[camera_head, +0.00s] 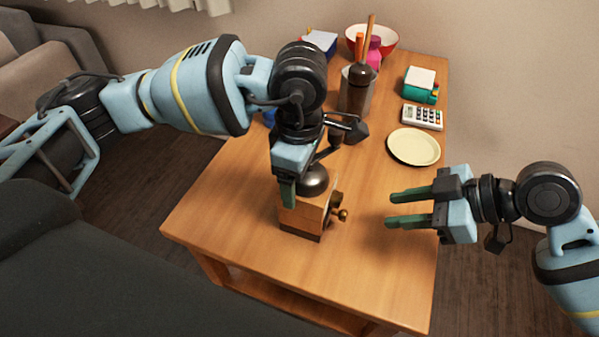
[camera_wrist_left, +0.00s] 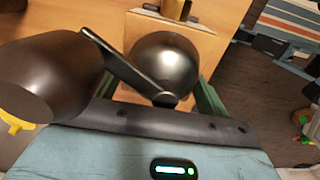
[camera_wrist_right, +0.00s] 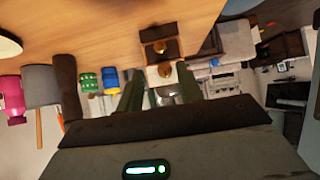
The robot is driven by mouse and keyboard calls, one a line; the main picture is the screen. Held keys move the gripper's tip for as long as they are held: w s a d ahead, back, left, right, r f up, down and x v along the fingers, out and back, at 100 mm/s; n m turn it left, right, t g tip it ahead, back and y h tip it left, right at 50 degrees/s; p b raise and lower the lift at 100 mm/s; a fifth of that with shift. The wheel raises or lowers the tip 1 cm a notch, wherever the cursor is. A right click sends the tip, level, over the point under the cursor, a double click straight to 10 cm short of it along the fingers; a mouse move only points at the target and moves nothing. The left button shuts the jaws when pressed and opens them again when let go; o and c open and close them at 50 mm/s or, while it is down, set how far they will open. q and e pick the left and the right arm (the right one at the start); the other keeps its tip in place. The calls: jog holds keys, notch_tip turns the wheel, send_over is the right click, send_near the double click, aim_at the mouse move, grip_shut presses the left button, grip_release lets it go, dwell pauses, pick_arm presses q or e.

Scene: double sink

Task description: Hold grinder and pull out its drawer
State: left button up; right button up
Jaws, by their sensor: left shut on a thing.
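The grinder (camera_head: 303,218) is a wooden box with a dark base and a dark metal dome (camera_head: 314,180), standing upright on the table. Its dome and crank arm show in the left wrist view (camera_wrist_left: 163,65). My left gripper (camera_head: 288,190) comes from above and is shut on the grinder's body, one finger visible along its side. A brass drawer knob (camera_head: 343,215) sticks out on the side facing my right gripper. My right gripper (camera_head: 408,207) is open and empty, apart from the knob, its fingers pointing at the grinder. How far the drawer is out is unclear.
The wooden table (camera_head: 235,205) is clear around the grinder. A pale plate (camera_head: 413,147), a calculator (camera_head: 422,117), a teal box (camera_head: 420,92), a utensil holder (camera_head: 356,92) and a red-and-white bowl (camera_head: 385,40) stand farther back. A dark sofa (camera_head: 90,270) borders the front left.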

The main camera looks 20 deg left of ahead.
dwell(0.3)
jog(key=shift+o, duration=0.5)
jog(key=d+y, duration=0.1)
jog(key=d+f+y, duration=0.1)
jog(key=d+y, duration=0.1)
jog(key=shift+d+f, duration=0.2)
jog(key=shift+f, duration=0.2)
jog(key=shift+a, duration=0.1)
jog(key=x, duration=1.1)
jog(key=shift+a+f, duration=0.15)
jog(key=shift+a, duration=0.25)
grip_shut()
